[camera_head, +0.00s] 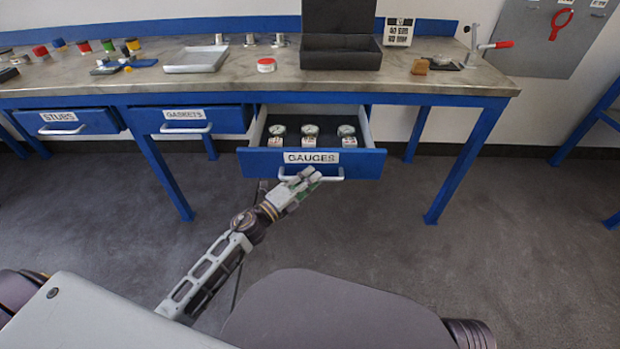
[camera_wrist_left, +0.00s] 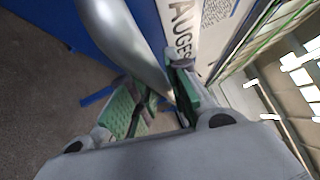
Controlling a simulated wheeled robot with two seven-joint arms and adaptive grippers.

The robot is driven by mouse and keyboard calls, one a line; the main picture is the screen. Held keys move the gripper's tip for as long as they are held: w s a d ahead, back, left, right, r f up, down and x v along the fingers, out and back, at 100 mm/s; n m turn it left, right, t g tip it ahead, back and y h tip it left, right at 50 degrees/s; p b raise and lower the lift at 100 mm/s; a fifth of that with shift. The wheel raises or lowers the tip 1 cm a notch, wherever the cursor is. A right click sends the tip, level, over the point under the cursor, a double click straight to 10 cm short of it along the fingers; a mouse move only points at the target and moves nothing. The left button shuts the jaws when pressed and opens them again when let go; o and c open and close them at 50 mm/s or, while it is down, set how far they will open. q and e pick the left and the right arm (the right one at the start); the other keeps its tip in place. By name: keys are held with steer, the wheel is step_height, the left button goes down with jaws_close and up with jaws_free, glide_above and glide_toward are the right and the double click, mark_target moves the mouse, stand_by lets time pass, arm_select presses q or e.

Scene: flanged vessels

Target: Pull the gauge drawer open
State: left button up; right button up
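The blue gauge drawer (camera_head: 367,163), labelled GAUGES, stands out from under the bench, open, with three round dial gauges (camera_head: 310,131) inside on a dark lining. Its silver bar handle (camera_head: 328,178) is on the drawer front below the label. My left gripper (camera_head: 303,178) is at the left part of this handle. In the left wrist view the handle (camera_wrist_left: 128,42) runs between the green-padded fingers of my left gripper (camera_wrist_left: 152,88), which are closed around it. The far contact is partly hidden. My right gripper is not in view.
Drawers labelled STUBS (camera_head: 85,124) and GASKETS (camera_head: 226,119) sit left of the open one. The bench top (camera_head: 240,72) carries a tray (camera_head: 196,60), a black box (camera_head: 340,55) and small parts. A blue leg (camera_head: 463,165) stands to the right. The floor in front is clear.

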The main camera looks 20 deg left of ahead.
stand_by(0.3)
arm_select(q)
steer(key=shift+s+a, duration=0.1)
steer(key=shift+s, duration=0.05)
steer(key=v, duration=1.1)
steer(key=shift+s, duration=0.3)
stand_by(0.3)
steer(key=shift+a, duration=0.2)
stand_by(0.4)
